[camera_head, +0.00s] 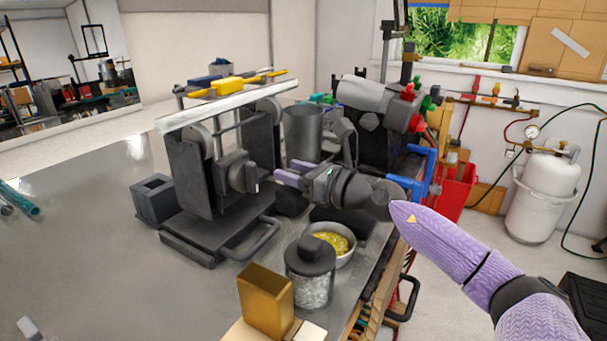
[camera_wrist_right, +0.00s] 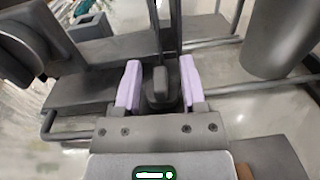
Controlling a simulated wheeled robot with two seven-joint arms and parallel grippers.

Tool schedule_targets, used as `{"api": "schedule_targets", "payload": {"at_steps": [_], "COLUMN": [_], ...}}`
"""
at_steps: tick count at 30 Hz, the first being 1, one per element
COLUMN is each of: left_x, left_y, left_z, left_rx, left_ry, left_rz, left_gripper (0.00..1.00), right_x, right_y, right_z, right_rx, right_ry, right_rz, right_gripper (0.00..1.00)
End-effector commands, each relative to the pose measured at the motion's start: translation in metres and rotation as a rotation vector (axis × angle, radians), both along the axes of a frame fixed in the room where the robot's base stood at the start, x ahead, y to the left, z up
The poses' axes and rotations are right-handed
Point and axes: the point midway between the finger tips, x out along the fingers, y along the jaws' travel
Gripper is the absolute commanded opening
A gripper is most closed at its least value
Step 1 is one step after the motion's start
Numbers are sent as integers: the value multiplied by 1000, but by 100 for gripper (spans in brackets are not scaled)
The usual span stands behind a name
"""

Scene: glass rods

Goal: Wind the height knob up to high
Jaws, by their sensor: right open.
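A dark knob (camera_head: 238,172) with a blocky grip and a small pale mark sticks out of the front of a grey metal stand (camera_head: 190,175). I take it for the height knob; no scale is readable. My right gripper (camera_head: 279,173) is open with lilac fingers, a short gap to the right of the knob, and looks empty. In the right wrist view the lilac fingers (camera_wrist_right: 160,68) stand apart on either side of a dark block (camera_wrist_right: 160,90); I cannot tell whether it is the knob or lies beyond the fingers. My left gripper is not in view.
A metal cup (camera_head: 303,132) stands just behind my right gripper. Below it are a bowl of yellow stuff (camera_head: 345,245), a lidded jar (camera_head: 311,285) and a brass-coloured block (camera_head: 265,300). A dark open box (camera_head: 153,198) sits left of the stand. The table's left front is mostly clear.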

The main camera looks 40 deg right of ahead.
Motion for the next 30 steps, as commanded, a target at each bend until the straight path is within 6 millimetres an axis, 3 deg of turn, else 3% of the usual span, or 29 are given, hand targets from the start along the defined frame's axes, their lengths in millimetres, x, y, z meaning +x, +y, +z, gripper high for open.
{"api": "schedule_targets", "payload": {"at_steps": [5,15,18,30], "left_x": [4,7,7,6], "left_y": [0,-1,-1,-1], "left_z": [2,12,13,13], "left_rx": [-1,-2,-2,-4], "left_ry": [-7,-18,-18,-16], "left_rz": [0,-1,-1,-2], "left_gripper": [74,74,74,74], "right_x": [-17,-80,-90,-95], "right_y": [-3,-18,-21,-21], "right_z": [-1,0,0,0], "right_rx": [1,3,1,-1], "right_ry": [3,2,1,1], "right_rz": [0,-2,-2,0], "right_gripper": [53,53,53,53]}}
